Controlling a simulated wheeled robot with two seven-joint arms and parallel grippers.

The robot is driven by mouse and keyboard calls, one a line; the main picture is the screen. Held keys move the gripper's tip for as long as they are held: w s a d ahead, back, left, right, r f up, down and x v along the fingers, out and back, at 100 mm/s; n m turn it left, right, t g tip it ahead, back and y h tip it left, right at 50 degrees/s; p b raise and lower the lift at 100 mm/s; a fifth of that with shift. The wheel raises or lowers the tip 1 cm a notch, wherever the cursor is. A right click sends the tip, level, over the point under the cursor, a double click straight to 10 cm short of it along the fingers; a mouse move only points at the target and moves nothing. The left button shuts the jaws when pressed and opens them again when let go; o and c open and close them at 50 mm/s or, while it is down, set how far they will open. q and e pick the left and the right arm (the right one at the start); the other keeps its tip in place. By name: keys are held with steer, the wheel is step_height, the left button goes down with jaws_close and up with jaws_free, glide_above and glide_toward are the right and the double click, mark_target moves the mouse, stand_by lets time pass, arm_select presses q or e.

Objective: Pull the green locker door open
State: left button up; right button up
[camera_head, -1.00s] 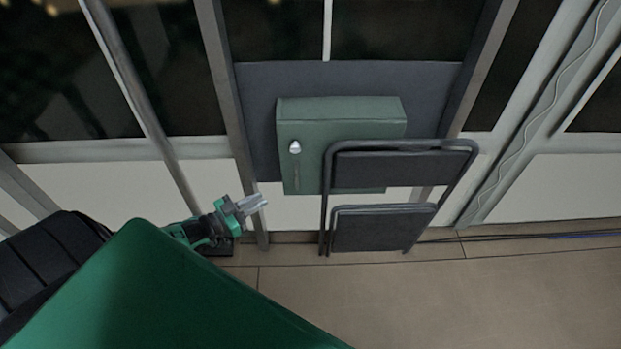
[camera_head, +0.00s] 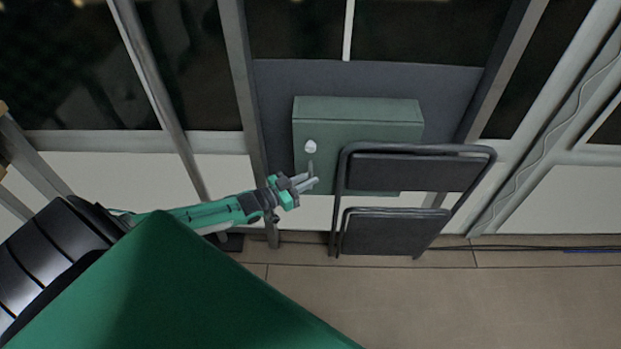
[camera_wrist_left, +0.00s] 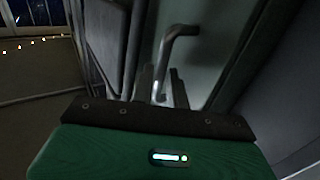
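The green locker (camera_head: 375,122) is a box mounted on the dark panel, its front door (camera_head: 345,165) closed as far as I can see. A pale handle (camera_head: 310,146) sits on the door's left part. In the left wrist view the handle (camera_wrist_left: 178,33) is a bent metal bar, and its lower end appears between my fingers. My left gripper (camera_head: 310,181) is just below the handle in the head view, fingers apart; it also shows in the left wrist view (camera_wrist_left: 158,88). Whether it touches the handle I cannot tell. My right gripper is out of view.
A metal post (camera_head: 243,100) stands left of the locker. The tiled floor (camera_head: 420,305) is clear in front.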

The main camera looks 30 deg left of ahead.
arm_select(q)
steer(key=shift+w+d, duration=0.3)
steer(key=shift+w, duration=0.35)
steer(key=shift+c, duration=0.2)
jaws_close()
steer(key=shift+s+d, duration=0.15)
